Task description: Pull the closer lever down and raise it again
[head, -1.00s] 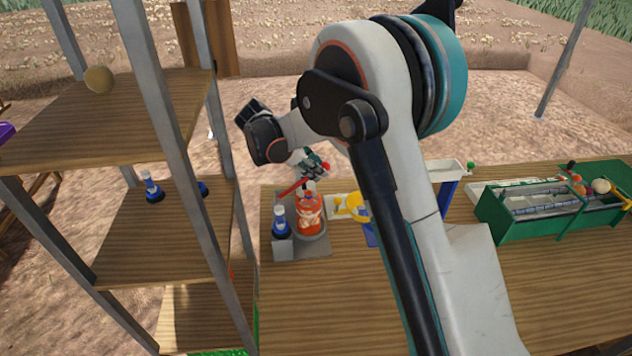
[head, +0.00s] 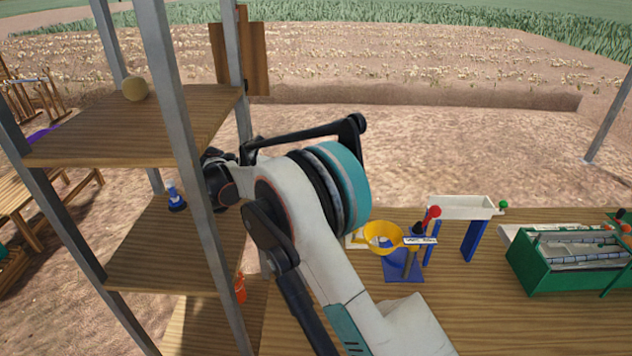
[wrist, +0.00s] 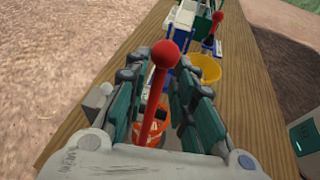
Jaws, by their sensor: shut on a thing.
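The closer lever (wrist: 161,80) is a red rod with a red ball on top. It stands between the fingers of my gripper (wrist: 163,64) in the wrist view. My gripper is shut on the rod below the ball, and the ball sticks out past the fingertips. An orange body (wrist: 158,112) shows below, between the fingers. In the head view my arm and a shelf post hide the gripper and this lever. A farther lever with a red ball (head: 434,211) stands beside the yellow bowl; it also shows in the wrist view (wrist: 217,17).
The yellow bowl (head: 383,238) sits on a blue stand, with a white tray (head: 462,207) and a green box (head: 570,262) to its right on the wooden table (head: 490,320). A shelf rack (head: 130,125) stands close at the left. The table's front right is clear.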

